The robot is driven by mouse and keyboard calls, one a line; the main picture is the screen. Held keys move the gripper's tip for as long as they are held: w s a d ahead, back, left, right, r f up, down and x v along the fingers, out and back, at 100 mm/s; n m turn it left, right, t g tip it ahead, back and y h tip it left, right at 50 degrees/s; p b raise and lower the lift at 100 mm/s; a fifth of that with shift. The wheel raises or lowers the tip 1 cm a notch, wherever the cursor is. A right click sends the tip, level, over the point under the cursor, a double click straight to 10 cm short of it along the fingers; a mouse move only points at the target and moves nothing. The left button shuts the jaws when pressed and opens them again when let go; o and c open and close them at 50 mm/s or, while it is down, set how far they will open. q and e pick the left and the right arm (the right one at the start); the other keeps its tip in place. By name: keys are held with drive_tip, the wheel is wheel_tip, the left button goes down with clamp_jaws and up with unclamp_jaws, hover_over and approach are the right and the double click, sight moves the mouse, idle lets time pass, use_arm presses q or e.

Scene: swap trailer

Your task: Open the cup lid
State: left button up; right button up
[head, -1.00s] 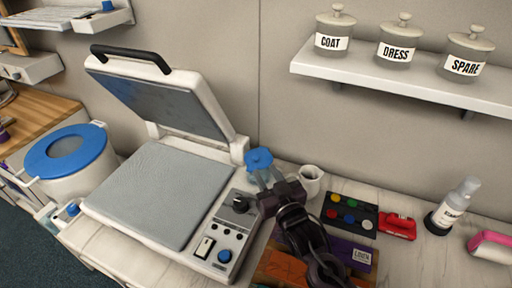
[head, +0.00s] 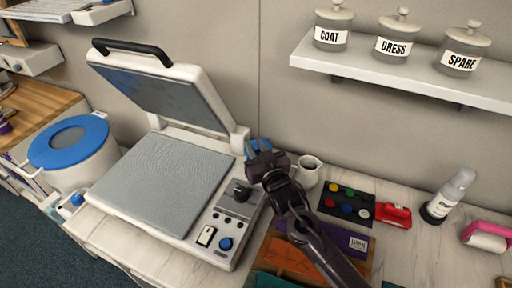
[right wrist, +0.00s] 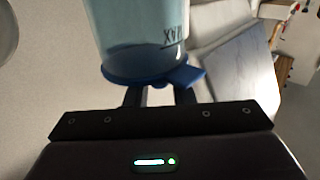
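The cup is clear, bluish, marked "MAX" and has a blue lid; the lid (right wrist: 150,76) and the cup wall (right wrist: 137,35) fill the top middle of the right wrist view. In the head view the blue lid (head: 259,146) shows only in small parts behind my right gripper (head: 260,153), at the press's back right corner. My right gripper's dark fingers stand apart at the lid's near edge, with a blue part between them. I cannot tell whether they touch it. The lid appears closed. My left gripper is not in view.
The open heat press (head: 165,185) stands just left of my right gripper. A white mug (head: 308,174) is close on its right. A shelf (head: 405,78) with jars is above.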

clamp_jaws()
